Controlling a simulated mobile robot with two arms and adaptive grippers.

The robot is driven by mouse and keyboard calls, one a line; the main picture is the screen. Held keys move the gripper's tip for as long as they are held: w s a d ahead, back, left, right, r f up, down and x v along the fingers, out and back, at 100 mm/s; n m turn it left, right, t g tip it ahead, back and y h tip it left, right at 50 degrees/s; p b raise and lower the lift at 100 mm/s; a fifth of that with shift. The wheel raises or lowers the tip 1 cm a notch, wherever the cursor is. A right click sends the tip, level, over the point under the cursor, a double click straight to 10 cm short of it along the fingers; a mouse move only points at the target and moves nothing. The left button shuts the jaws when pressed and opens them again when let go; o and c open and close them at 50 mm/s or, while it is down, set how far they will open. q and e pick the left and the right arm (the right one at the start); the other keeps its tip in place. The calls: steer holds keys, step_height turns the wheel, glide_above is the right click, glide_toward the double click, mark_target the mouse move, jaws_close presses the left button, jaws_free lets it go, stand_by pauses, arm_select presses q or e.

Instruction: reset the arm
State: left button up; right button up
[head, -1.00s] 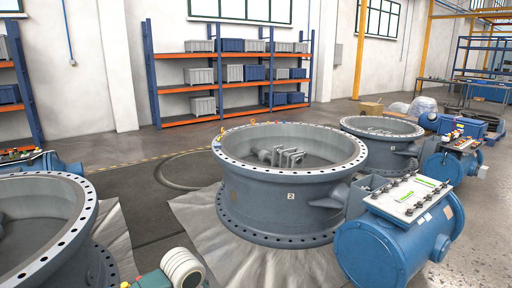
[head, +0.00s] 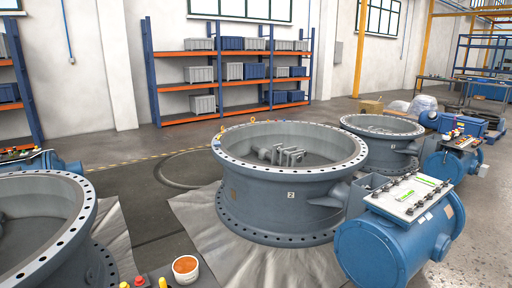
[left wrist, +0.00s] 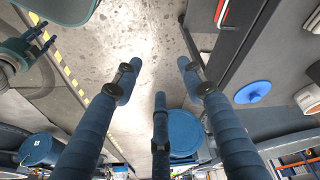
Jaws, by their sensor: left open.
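My left gripper (left wrist: 158,78) shows in the left wrist view with its blue padded fingers spread apart. It is open, and nothing is between the fingers. Pale speckled floor shows beyond the fingertips. Neither gripper is in the head view. A large grey valve body (head: 290,194) stands upright, open at the top, in the middle of the head view. A blue actuator (head: 395,245) is attached at its right.
Another grey valve ring (head: 70,250) stands at the left and a smaller one (head: 385,155) behind right. A bucket with orange contents (head: 185,268) is at the bottom edge. Shelves with bins (head: 230,90) line the back wall. Floor between left and middle valves is partly clear.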

arm_select(q)
steer(key=s+a+n+y, duration=0.2)
steer(key=s+a, duration=0.5)
steer(key=a, duration=0.2)
step_height(320, 180, down, 25)
steer(key=s+g, duration=0.1)
steer(key=s, duration=0.1)
steer(key=s+a+f+g, duration=0.1)
steer(key=s+a+f, duration=0.1)
steer(key=s+f, duration=1.5)
steer(key=shift+a, duration=0.15)
